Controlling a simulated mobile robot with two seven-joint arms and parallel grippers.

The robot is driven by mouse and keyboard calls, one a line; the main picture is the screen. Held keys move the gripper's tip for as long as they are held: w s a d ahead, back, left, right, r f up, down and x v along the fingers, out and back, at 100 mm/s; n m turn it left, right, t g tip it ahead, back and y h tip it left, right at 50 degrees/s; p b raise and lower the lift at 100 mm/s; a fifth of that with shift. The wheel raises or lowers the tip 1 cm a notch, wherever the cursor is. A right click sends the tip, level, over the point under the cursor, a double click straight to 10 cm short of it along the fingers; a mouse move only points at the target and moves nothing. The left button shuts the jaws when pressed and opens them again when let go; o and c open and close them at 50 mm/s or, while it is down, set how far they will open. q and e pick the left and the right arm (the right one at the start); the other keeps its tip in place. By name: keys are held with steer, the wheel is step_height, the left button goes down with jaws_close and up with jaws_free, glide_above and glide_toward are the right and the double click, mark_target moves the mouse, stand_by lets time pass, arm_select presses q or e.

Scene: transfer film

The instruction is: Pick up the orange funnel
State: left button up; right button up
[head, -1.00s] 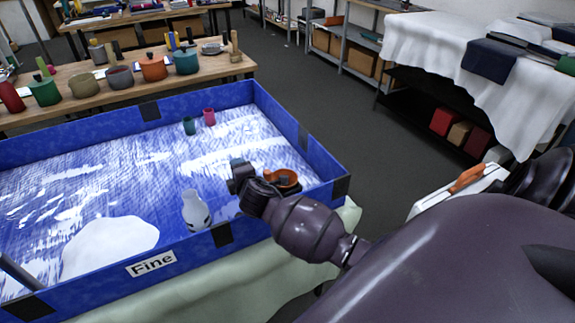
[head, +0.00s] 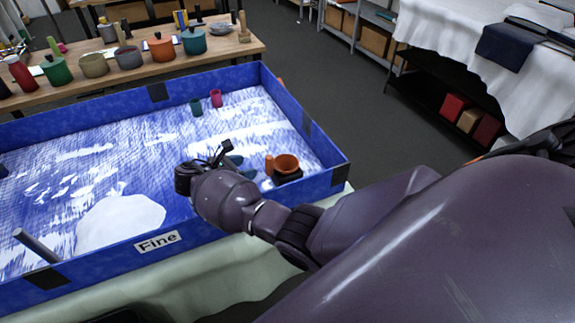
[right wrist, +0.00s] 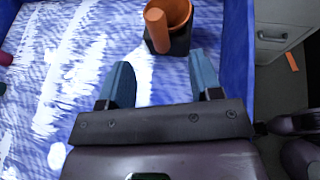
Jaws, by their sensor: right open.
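The orange funnel (head: 287,165) shows as a round, open orange mouth in a black holder (head: 288,178), near the right end of the blue-walled tray. An orange cylinder (head: 269,165) stands against its left side; I cannot tell if they are joined. In the right wrist view the funnel (right wrist: 181,10) and holder (right wrist: 180,45) are at the top, just beyond my fingertips, with the cylinder (right wrist: 157,30) in front. My right gripper (right wrist: 160,78) is open and empty, its blue fingers apart and pointing toward the holder. In the head view it (head: 233,163) is left of the funnel.
The blue tray wall (head: 335,180) runs close to the right of the funnel. Teal (head: 196,107) and magenta (head: 216,98) cups stand at the back. A white patch (head: 120,222) lies at front left. A bench (head: 240,50) with pots stands behind.

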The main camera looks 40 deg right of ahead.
mark_target(266, 161)
steer(key=x, duration=0.5)
steer(key=shift+d, duration=0.1)
steer(key=shift+w+x, duration=0.2)
steer(key=shift+x, duration=2.35)
steer(key=shift+r, duration=0.15)
steer(key=shift+c, duration=0.2)
jaws_close()
